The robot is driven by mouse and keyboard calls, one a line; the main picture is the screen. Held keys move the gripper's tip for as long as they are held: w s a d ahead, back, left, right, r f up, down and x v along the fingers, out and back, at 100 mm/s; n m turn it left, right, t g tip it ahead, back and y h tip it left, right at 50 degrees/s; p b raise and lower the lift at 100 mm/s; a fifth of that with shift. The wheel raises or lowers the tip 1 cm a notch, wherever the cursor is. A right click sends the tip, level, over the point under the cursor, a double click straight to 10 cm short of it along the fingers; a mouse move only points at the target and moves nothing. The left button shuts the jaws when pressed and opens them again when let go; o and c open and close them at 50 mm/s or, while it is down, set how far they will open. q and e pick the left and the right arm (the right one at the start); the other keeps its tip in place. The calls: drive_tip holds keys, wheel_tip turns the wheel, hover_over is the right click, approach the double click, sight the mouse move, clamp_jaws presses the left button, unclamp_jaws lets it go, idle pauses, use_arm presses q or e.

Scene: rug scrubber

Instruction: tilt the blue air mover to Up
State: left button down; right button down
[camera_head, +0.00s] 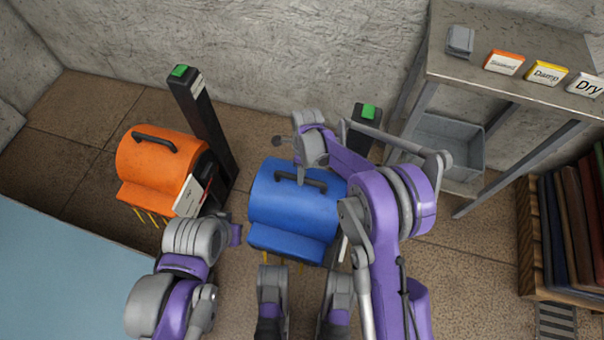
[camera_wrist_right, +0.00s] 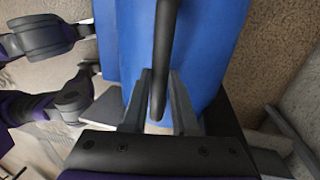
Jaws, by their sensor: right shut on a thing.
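The blue air mover (camera_head: 285,237) stands on the tiled floor in the middle of the head view, with a black handle (camera_head: 318,183) on its curved top. My right gripper (camera_head: 302,178) comes down over the handle. In the right wrist view, the two fingers of the right gripper (camera_wrist_right: 159,103) are on either side of the black handle (camera_wrist_right: 163,60), shut on it, with the blue housing (camera_wrist_right: 215,45) behind. My right arm hides the right side of the air mover and most of its side panel, so I cannot read its tilt setting. My left fingertips do not show.
An orange air mover (camera_head: 158,168) with a black post (camera_head: 200,115) stands to the left. Another post with a green top (camera_head: 368,111) is behind my right arm. A metal table (camera_head: 480,75) with labelled blocks and a wooden crate (camera_head: 527,235) are at the right.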

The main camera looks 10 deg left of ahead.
drive_tip(key=shift+w, duration=0.1)
idle(0.7)
drive_tip(key=shift+w+d, duration=0.15)
drive_tip(key=shift+w, duration=0.3)
drive_tip(key=w+f, duration=0.1)
drive_tip(key=w, duration=0.2)
drive_tip(key=w+d+f+b, duration=0.1)
drive_tip(key=w, duration=0.2)
drive_tip(key=w+f+b, duration=0.1)
drive_tip(key=w, duration=0.1)
drive_tip(key=shift+w+d, duration=0.35)
drive_tip(key=shift+w, duration=0.05)
drive_tip(key=shift+w+d+f+b, duration=0.2)
drive_tip(key=shift+w+f+b, duration=0.3)
drive_tip(key=shift+w, duration=0.45)
drive_tip(key=c, duration=0.7)
unclamp_jaws()
drive_tip(key=shift+f, duration=0.1)
drive_tip(key=r+p, duration=0.1)
drive_tip(key=r, duration=0.2)
drive_tip(key=w+r, duration=0.1)
drive_tip(key=r, duration=0.3)
drive_tip(key=w+r+p, duration=0.1)
drive_tip(key=r, duration=0.2)
drive_tip(key=shift+d+r+p, duration=0.2)
drive_tip(key=shift+r+p, duration=0.15)
